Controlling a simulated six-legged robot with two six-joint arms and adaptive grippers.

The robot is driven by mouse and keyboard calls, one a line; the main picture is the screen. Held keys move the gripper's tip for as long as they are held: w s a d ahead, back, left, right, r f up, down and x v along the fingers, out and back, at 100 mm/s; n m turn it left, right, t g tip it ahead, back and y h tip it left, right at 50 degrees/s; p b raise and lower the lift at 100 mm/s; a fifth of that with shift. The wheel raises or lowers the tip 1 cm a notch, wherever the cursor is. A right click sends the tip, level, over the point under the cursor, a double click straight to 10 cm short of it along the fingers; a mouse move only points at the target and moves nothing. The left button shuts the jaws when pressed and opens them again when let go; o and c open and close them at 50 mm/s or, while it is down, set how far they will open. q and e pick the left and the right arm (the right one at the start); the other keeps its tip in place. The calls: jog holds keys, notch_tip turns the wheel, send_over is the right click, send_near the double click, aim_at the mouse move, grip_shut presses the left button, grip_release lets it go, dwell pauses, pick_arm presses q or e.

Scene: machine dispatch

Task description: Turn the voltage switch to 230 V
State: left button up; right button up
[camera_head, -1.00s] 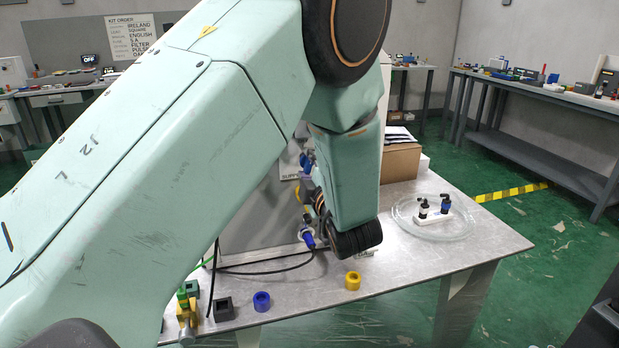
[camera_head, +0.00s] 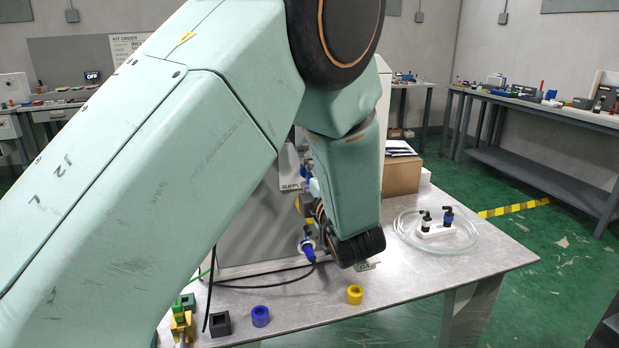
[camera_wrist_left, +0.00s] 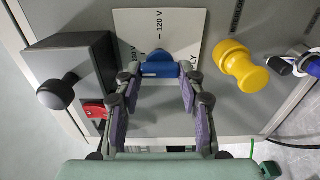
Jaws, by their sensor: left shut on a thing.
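The voltage switch is a blue knob (camera_wrist_left: 165,69) in front of a white dial plate (camera_wrist_left: 130,20) on the grey machine front in the left wrist view. "120 V" is printed above the knob; other lettering at the left and right is partly hidden. My left gripper (camera_wrist_left: 160,82) has its two purple-padded fingers on either side of the knob and is shut on it. Which mark the knob points to is hard to tell. In the head view my left gripper (camera_head: 312,205) is at the machine front (camera_head: 255,225), mostly hidden behind my arm. My right gripper is not in view.
Beside the knob are a black round handle (camera_wrist_left: 58,92), a red part (camera_wrist_left: 95,110) and a yellow knob (camera_wrist_left: 240,66). Cables run near the machine.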

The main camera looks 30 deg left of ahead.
pick_arm(q)
jog(key=o, duration=0.8)
jog(key=shift+w+r, duration=0.15)
jog(key=shift+r, duration=0.15)
jog(key=o, duration=0.4)
jog(key=shift+f, duration=0.25)
jog(key=shift+c, duration=0.2)
